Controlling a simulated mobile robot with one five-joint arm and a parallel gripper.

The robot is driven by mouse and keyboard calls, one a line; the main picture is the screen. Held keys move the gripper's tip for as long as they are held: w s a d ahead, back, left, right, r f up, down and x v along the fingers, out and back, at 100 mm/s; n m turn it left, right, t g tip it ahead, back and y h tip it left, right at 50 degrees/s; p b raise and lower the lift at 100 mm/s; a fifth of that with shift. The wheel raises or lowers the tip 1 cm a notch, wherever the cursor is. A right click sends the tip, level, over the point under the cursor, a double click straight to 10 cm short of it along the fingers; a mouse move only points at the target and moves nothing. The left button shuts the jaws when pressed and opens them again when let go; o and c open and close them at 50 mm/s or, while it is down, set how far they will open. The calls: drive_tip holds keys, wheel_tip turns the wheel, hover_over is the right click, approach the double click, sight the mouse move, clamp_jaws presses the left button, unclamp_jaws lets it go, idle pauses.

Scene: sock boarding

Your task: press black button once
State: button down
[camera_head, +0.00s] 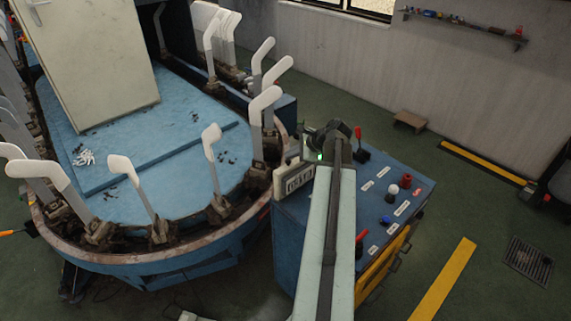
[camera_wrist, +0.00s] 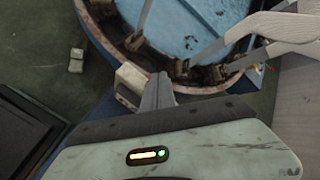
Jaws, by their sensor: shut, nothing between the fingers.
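The blue control panel (camera_head: 345,200) stands right of the oval machine, with white, red and blue knobs on its sloped top. I cannot make out a black button for sure in either view; my arm covers part of the panel. My gripper (camera_wrist: 160,76) is shut and empty in the wrist view, its grey fingers pointing toward the machine's rim beside a pale box. In the head view my wrist, with a green light, is over the panel's far left part, near a numeric counter (camera_head: 298,179). The fingertips are not clear there.
On the panel are a white knob (camera_head: 393,191), a red knob (camera_head: 406,181), a blue button (camera_head: 385,220) and two red-handled levers, one far (camera_head: 358,133) and one near (camera_head: 361,238). The oval machine (camera_head: 150,262) carries upright white sock forms. Green floor lies to the right.

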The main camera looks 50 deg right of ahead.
sight(290, 161)
drive_tip(key=shift+f+b, duration=0.55)
drive_tip(key=shift+f, duration=0.1)
idle(0.8)
drive_tip(key=shift+r+p, duration=1.05)
wheel_tip(290, 161, up, 5)
drive_tip(key=p, duration=0.5)
drive_tip(key=shift+r, duration=0.1)
idle(0.4)
